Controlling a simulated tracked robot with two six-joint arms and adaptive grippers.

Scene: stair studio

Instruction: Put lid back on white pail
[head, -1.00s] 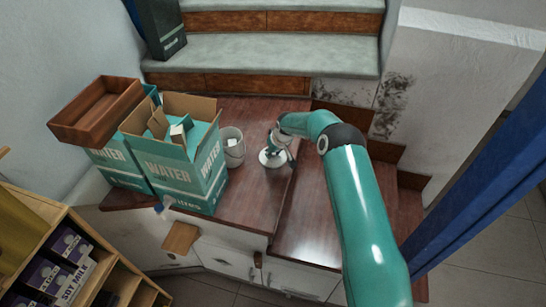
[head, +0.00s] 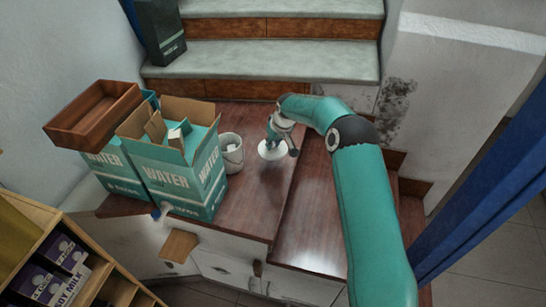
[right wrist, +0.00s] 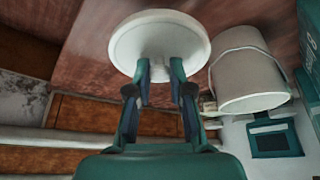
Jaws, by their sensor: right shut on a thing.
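The white pail (head: 232,158) stands upright on the brown wooden top, right of the water boxes. It is open, with something pale inside. In the right wrist view the pail (right wrist: 248,75) is on the right, with its wire handle over its side. The round white lid (head: 268,152) is to the right of the pail, apart from it. My right gripper (head: 273,139) is shut on the lid and holds it above the wooden top. In the right wrist view the lid (right wrist: 160,42) is at the tips of my fingers (right wrist: 160,72). My left gripper is not in view.
An open water carton (head: 175,180) stands close on the pail's left. A brown wooden tray (head: 75,128) rests on the boxes behind it. Grey-topped steps (head: 280,57) rise at the back. The wooden top (head: 250,205) in front of the pail is clear.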

